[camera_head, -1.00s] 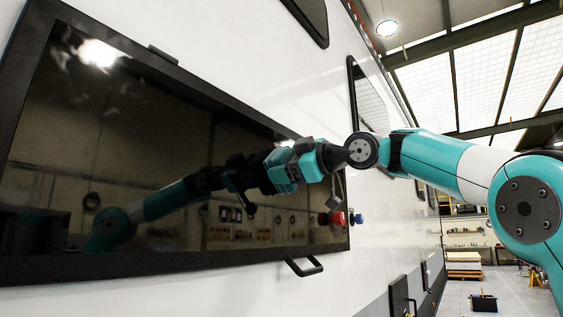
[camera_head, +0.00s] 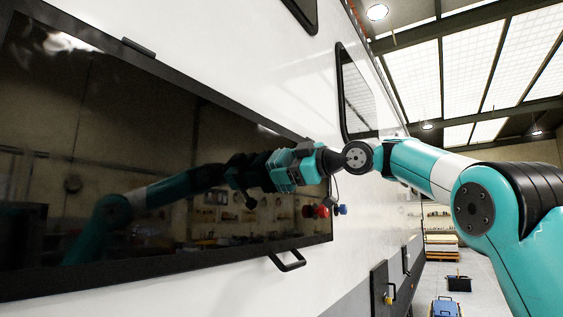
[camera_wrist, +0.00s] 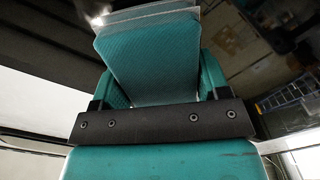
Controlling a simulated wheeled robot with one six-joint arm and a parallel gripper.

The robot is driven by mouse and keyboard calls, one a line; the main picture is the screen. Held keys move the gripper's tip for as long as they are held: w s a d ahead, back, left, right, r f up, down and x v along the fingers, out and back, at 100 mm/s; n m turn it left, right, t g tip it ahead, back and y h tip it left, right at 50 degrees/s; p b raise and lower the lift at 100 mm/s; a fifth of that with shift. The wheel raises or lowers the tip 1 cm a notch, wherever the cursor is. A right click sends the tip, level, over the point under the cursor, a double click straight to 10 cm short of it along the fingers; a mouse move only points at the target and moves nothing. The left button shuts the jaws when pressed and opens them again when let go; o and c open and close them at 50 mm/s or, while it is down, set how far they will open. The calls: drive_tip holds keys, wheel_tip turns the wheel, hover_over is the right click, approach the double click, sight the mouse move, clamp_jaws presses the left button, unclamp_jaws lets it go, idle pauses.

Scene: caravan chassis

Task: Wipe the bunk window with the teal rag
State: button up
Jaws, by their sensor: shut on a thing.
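The bunk window (camera_head: 150,140) is a long dark pane in a black frame on the white caravan wall, filling the left of the head view. It mirrors my arm and the hall. Pale streaks and a bright reflection show at its upper left. My gripper (camera_head: 282,172) is in front of the window's right part, close to the glass. In the wrist view my gripper (camera_wrist: 158,85) is shut on the teal rag (camera_wrist: 150,58), a ribbed flat pad between the teal fingers. The rag's far edge meets or nearly meets its reflection; contact is unclear.
A black handle (camera_head: 288,262) sticks out below the window. A smaller window (camera_head: 357,95) is farther along the wall. A blue case (camera_head: 446,308) stands on the floor at lower right.

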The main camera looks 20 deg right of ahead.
sight(282, 163)
drive_tip(key=shift+w+d+r+p, duration=0.15)
drive_tip(key=shift+w+d+p, duration=0.65)
drive_tip(key=shift+d+p, duration=0.2)
drive_tip(key=shift+w+d, duration=0.25)
drive_tip(key=shift+d, duration=0.05)
drive_tip(key=shift+s+a+f, duration=0.15)
drive_tip(key=shift+a+f, duration=0.1)
drive_tip(key=shift+f, duration=0.05)
drive_tip(key=shift+s+a+b, duration=0.65)
drive_tip(key=shift+a+b, duration=0.25)
drive_tip(key=shift+b, duration=0.25)
drive_tip(key=shift+s+a+r+b, duration=0.1)
drive_tip(key=shift+s+a+b, duration=0.55)
drive_tip(key=shift+a, duration=0.25)
drive_tip(key=shift+s+a+b, duration=0.65)
drive_tip(key=shift+a, duration=0.2)
drive_tip(key=shift+s+a+b, duration=0.55)
drive_tip(key=shift+a+b, duration=0.1)
drive_tip(key=shift+a, duration=0.1)
drive_tip(key=shift+s+a+b, duration=0.6)
drive_tip(key=shift+s+a, duration=0.1)
drive_tip(key=shift+a, duration=0.3)
drive_tip(key=shift+s+a+b, duration=0.55)
drive_tip(key=shift+s+a, duration=0.15)
drive_tip(key=shift+a, duration=0.25)
drive_tip(key=shift+d, duration=0.1)
